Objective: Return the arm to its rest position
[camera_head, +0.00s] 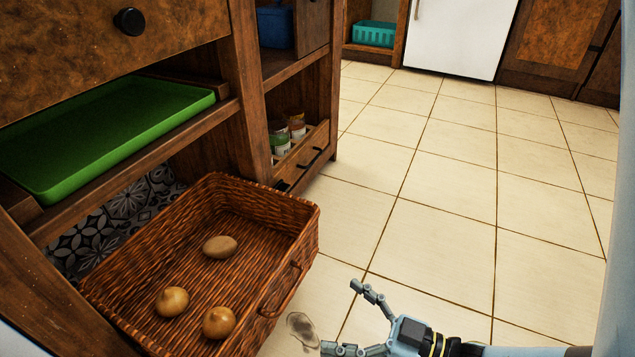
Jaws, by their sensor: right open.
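My right gripper (352,318) shows at the bottom, its arm coming in from the lower right. Its fingers are spread open and empty, over the tiled floor just right of the wicker basket's (308,222) front corner. It appears apart from the basket. A dark patch, perhaps a shadow, shows on the floor beside the fingers. My left gripper is not in view.
The basket juts out from the wooden shelving's (245,70) low level, holding a potato (220,246) and two onions (172,301). A green tray (100,135) lies on the shelf above. Jars (280,137) stand behind. Tiled floor (450,190) to the right is clear.

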